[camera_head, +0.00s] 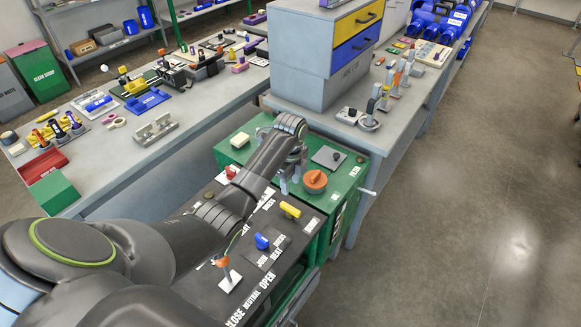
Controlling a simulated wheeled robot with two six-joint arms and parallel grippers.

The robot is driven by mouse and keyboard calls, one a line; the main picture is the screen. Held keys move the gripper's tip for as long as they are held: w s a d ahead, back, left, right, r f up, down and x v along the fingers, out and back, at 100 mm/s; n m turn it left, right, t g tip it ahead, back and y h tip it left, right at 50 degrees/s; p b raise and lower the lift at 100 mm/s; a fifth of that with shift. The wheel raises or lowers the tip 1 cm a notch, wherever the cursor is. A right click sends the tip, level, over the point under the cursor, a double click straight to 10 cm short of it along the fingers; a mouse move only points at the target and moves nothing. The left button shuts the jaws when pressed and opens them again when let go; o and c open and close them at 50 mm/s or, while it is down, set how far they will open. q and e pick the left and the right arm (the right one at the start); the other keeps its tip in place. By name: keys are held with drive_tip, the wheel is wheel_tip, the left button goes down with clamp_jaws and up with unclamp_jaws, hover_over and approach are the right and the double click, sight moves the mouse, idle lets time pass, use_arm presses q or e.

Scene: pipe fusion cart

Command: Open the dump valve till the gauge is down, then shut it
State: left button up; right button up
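The fusion cart has a green top (357,173) and a black control panel (250,291) in front. A yellow handle (290,210) stands on the panel beside a small white label that is too small to read surely; it may be the dump valve. My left gripper (290,183) points down over the green top, behind the yellow handle and left of an orange round knob (315,181). Its fingers look apart, with nothing seen between them. I cannot make out the gauge; my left arm covers part of the panel. My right gripper is out of view.
The panel also bears a blue knob (262,241), an orange-tipped lever (223,263) by the CLOSE NEUTRAL OPEN marks and a red knob (231,171). A drawer cabinet (315,62) stands on the bench behind. The floor at right is clear.

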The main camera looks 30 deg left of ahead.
use_arm(q)
wheel_tip(320, 180, up, 6)
drive_tip(key=shift+b, duration=0.45)
drive_tip(key=shift+r, duration=0.1)
